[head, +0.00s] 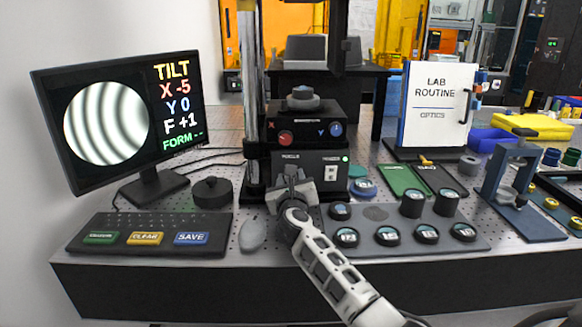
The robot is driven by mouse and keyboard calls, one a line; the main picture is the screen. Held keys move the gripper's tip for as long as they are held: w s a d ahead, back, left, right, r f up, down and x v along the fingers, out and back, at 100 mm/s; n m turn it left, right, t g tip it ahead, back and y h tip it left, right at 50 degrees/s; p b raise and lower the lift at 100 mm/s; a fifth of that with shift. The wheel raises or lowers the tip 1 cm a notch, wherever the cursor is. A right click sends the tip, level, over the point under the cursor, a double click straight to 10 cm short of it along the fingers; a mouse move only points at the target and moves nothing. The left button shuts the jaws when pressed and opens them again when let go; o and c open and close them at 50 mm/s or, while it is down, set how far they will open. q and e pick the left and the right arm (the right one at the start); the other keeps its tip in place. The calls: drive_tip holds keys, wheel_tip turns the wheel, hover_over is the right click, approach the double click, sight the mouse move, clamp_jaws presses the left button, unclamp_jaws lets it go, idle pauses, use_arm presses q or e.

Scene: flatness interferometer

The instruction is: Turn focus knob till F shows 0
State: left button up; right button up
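The monitor (125,120) at the left shows curved dark and light fringes and the readout TILT X -5, Y 0, F +1, FORM --. The black instrument (322,170) stands mid-bench, with a panel lettered FOCUS and a small green light. My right gripper (291,183) is at the left part of that panel, its arm coming in from the lower right. The focus knob is mostly hidden behind the gripper, so I cannot tell whether the fingers are closed on it. My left gripper is not in view.
Above the panel are a red X knob (285,138) and a blue Y knob (336,129). A keyboard (150,234), grey mouse (253,235) and black puck (212,193) lie to the left. A tray (465,240) with several round pieces lies close on the right.

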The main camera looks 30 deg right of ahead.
drive_tip(key=shift+f+n+p, duration=0.1)
drive_tip(key=shift+n+p, duration=1.4)
drive_tip(key=shift+n, duration=0.3)
drive_tip(key=o, duration=1)
drive_tip(key=v, duration=1.6)
drive_tip(key=shift+s, duration=0.1)
drive_tip(key=shift+d, duration=0.1)
